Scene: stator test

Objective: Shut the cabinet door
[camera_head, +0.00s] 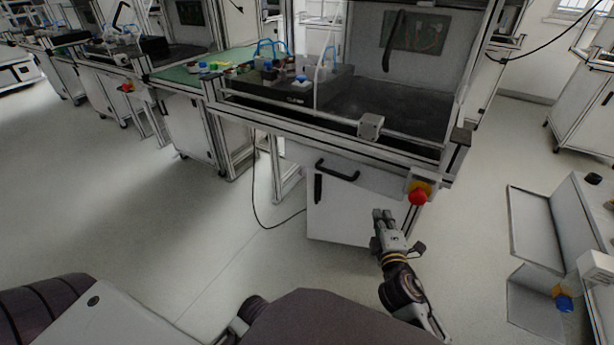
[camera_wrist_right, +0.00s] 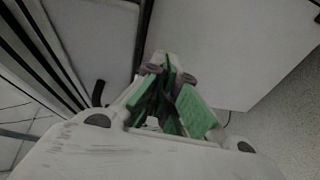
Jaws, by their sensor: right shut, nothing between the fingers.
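The white cabinet door (camera_head: 350,212) is below the workbench in the head view, with a dark vertical handle (camera_head: 318,188) near its left edge. Whether it stands slightly ajar is hard to tell. My right gripper (camera_head: 383,214) is in front of the door's right part, shut and empty. In the wrist view, the right gripper's fingers (camera_wrist_right: 168,68) with green pads are together, and a pale panel (camera_wrist_right: 230,45) lies just beyond them. I cannot tell whether they touch it. My left gripper does not show.
A drawer with a black handle (camera_head: 338,170) is above the door. A red emergency button (camera_head: 417,197) sticks out at the bench corner, close above my right gripper. A black cable (camera_head: 256,190) hangs to the floor on the left. The floor (camera_head: 200,250) at left is clear.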

